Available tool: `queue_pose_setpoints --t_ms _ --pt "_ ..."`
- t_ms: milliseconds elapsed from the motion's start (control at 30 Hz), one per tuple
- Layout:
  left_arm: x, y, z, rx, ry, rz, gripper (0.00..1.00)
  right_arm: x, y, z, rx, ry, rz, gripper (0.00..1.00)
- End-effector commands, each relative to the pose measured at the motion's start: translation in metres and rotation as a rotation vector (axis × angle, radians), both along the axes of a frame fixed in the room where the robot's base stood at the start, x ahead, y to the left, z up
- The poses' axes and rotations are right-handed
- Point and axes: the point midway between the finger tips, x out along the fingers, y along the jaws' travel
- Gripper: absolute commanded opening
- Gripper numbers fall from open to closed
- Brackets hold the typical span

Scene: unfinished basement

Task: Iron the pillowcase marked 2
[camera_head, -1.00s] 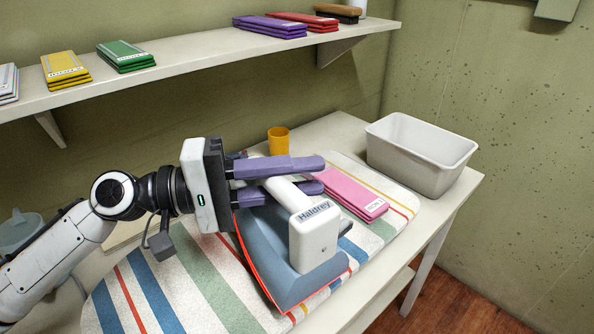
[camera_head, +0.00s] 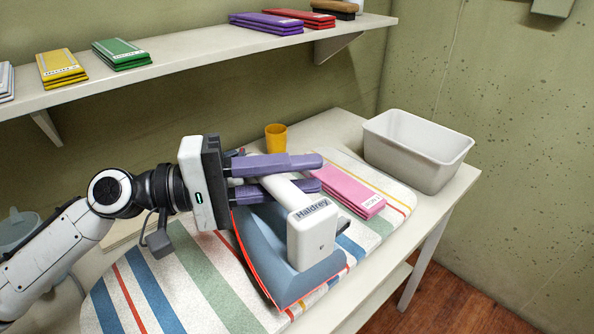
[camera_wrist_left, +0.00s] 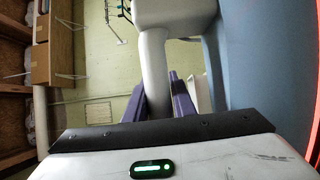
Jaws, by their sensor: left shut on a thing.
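My left gripper (camera_head: 320,174) is shut on the handle of the iron, its purple fingers on either side of the white handle. The iron (camera_head: 311,238) has a white housing reading "Haldrey", a blue-grey body and a red edge. It is over the striped ironing surface (camera_head: 215,280); I cannot tell whether its sole touches it. The white handle (camera_wrist_left: 155,75) also shows in the left wrist view. A pink folded stack (camera_head: 350,190) with a white label lies just behind the iron. The label is too small to read, and no pillowcase marked 2 can be made out. My right gripper is out of view.
An empty white bin (camera_head: 418,150) stands at the table's right end. A yellow cup (camera_head: 276,138) is behind the board. The wall shelf (camera_head: 190,66) holds yellow (camera_head: 60,68), green (camera_head: 121,54), purple (camera_head: 266,23) and red (camera_head: 299,18) folded stacks.

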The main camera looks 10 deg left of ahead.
Motion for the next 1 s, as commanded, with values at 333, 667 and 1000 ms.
queue_pose_setpoints --t_ms 333,667,1000 --pt "0.001 0.000 0.040 -0.011 -0.008 0.003 0.00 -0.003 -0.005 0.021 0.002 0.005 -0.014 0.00" --pt "0.001 0.001 0.067 -0.011 -0.011 0.004 0.00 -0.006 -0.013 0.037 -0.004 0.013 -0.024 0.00" --pt "0.001 0.001 0.094 -0.012 -0.011 0.005 0.00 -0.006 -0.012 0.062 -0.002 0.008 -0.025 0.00"
